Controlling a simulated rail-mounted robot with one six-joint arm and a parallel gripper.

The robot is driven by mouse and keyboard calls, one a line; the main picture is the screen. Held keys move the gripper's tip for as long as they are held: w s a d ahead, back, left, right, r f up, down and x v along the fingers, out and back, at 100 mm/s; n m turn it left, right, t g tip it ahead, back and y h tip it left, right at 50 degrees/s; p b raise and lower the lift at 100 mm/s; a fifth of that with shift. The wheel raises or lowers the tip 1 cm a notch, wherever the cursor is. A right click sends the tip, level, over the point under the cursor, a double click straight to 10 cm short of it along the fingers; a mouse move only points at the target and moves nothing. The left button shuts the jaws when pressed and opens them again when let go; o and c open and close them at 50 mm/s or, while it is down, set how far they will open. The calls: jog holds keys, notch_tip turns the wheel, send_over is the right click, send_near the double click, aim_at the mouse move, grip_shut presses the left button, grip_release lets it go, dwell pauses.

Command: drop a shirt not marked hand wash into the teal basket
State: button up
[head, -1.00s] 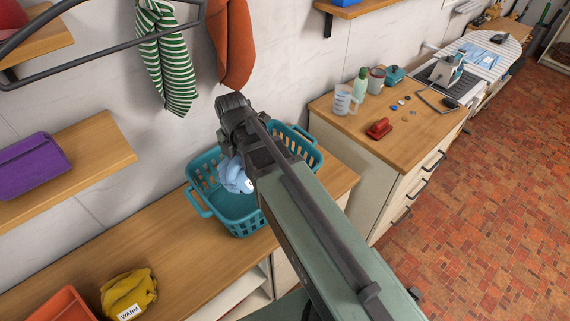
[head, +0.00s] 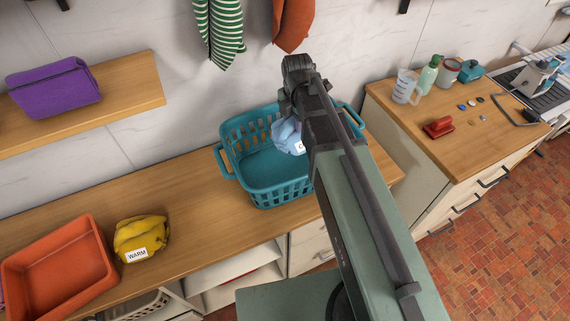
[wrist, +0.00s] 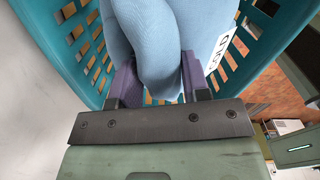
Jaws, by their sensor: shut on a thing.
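The teal basket (head: 262,187) stands on the wooden bench in the head view; its walls also show in the wrist view (wrist: 80,50). My gripper (wrist: 155,85) is shut on a light blue shirt (wrist: 155,30). In the head view the blue shirt (head: 287,136) hangs at or inside the basket's opening, partly hidden by my arm. A yellow shirt (head: 141,234) marked WARM lies bundled on the bench left of the basket.
An orange tray (head: 58,262) sits at the bench's left end. A purple folded cloth (head: 53,88) lies on the wall shelf. A striped cloth (head: 226,30) and a rust cloth (head: 292,22) hang above the basket. A counter with a red brush (head: 438,127) stands to the right.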

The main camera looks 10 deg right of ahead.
jog(key=o, duration=1.3)
jog(key=shift+r, duration=0.15)
notch_tip(320, 180, up, 11)
jog(key=p, duration=1.1)
jog(key=shift+f, duration=0.2)
